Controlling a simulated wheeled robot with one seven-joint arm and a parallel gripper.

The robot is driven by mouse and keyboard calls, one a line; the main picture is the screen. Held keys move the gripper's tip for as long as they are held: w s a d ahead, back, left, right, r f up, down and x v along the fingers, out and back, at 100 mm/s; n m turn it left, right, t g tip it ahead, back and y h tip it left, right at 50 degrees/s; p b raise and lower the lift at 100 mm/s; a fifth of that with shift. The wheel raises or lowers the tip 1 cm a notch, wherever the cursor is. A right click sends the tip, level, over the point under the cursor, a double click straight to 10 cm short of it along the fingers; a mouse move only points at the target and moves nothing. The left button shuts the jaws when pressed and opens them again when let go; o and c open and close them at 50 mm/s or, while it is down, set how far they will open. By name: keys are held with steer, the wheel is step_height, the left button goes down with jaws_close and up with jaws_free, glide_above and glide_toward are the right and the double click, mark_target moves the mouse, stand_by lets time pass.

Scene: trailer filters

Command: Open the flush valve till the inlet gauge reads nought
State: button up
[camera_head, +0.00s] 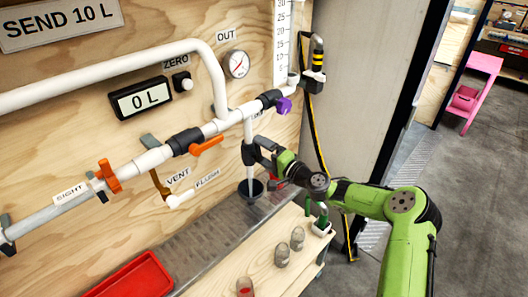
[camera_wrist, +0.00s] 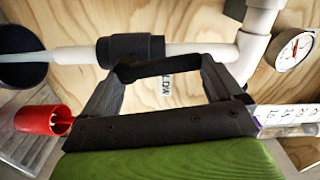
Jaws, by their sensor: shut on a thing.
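My gripper (camera_head: 257,154) is at the black fitting (camera_head: 249,152) on the white vertical pipe below the main line. In the wrist view my gripper (camera_wrist: 158,72) is shut on a black bar-like handle beside the black valve body (camera_wrist: 130,50). The fingers hide part of it. A FLUSH label (camera_head: 207,178) is on the board left of this pipe, next to a VENT label (camera_head: 178,177). I cannot tell which valve it names. A round gauge (camera_head: 236,64) is marked OUT and also shows in the wrist view (camera_wrist: 294,49). I see no gauge marked as inlet.
Orange handles (camera_head: 206,146) (camera_head: 109,175) and a purple knob (camera_head: 284,105) are on the line. Glass jars (camera_head: 282,256) stand on the wooden bench below, and a red tray (camera_head: 133,277) lies left. The floor at right is open.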

steer(key=shift+f, duration=0.1)
steer(key=o, duration=1.1)
steer(key=shift+o, duration=0.2)
steer(key=shift+s+d, duration=0.1)
steer(key=shift+d, duration=0.05)
steer(key=v, duration=1.5)
steer(key=shift+s+d+p, duration=0.2)
steer(key=shift+p, duration=0.25)
